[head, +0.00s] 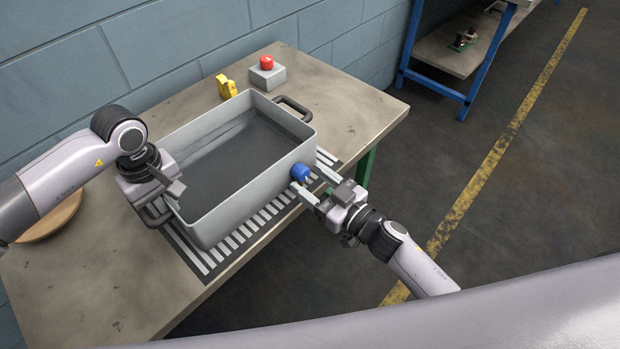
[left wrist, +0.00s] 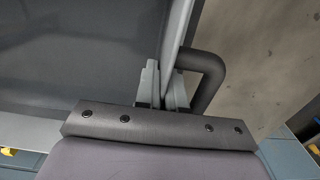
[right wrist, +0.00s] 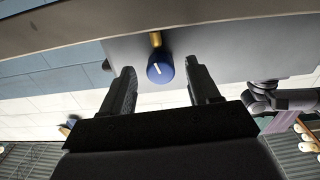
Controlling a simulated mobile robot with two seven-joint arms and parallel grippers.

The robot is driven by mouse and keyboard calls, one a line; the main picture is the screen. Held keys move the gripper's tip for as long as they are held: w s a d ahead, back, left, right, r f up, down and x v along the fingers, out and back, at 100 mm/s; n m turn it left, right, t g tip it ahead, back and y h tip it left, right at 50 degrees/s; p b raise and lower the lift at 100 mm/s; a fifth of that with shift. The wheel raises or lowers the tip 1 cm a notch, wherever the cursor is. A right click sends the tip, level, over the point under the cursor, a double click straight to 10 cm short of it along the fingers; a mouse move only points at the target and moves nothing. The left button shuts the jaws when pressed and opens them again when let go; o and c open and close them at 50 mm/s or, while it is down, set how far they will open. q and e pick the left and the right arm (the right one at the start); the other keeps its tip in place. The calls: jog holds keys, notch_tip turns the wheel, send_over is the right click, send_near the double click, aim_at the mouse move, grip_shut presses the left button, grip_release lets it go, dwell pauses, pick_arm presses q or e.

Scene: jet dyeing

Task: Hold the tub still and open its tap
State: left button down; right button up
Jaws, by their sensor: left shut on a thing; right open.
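The tub (head: 262,186) is a grey open box with dark liquid or a dark floor inside, standing on a striped mat on the bench. My left gripper (head: 172,187) is shut on the tub's near-left rim; the left wrist view shows its fingers either side of the wall (left wrist: 179,40), beside the dark handle (left wrist: 212,72). In the right wrist view the knob (right wrist: 160,70) has a white mark and a brass stem (right wrist: 155,39). My right gripper (right wrist: 160,78) is open, fingers on both sides of the knob, with gaps.
A grey box with a red button (head: 267,66) and a yellow object (head: 226,87) stand behind the tub. A round wooden piece (head: 50,218) lies at the left. The striped mat (head: 240,240) reaches near the bench's front edge. A blue-framed shelf (head: 445,55) stands beyond.

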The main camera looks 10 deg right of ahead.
jog(key=shift+w+a, duration=0.3)
jog(key=shift+w, duration=0.05)
jog(key=c, duration=1.1)
jog(key=shift+o, duration=0.2)
jog(key=shift+n, duration=0.3)
jog(key=n, duration=0.3)
jog(key=shift+n, duration=0.3)
jog(key=n, duration=0.3)
jog(key=shift+d+n, duration=0.1)
jog(key=shift+n, duration=0.3)
jog(key=n, duration=0.6)
jog(key=shift+w+r+n, duration=0.1)
jog(key=shift+r+n, duration=0.05)
jog(key=shift+n, duration=0.25)
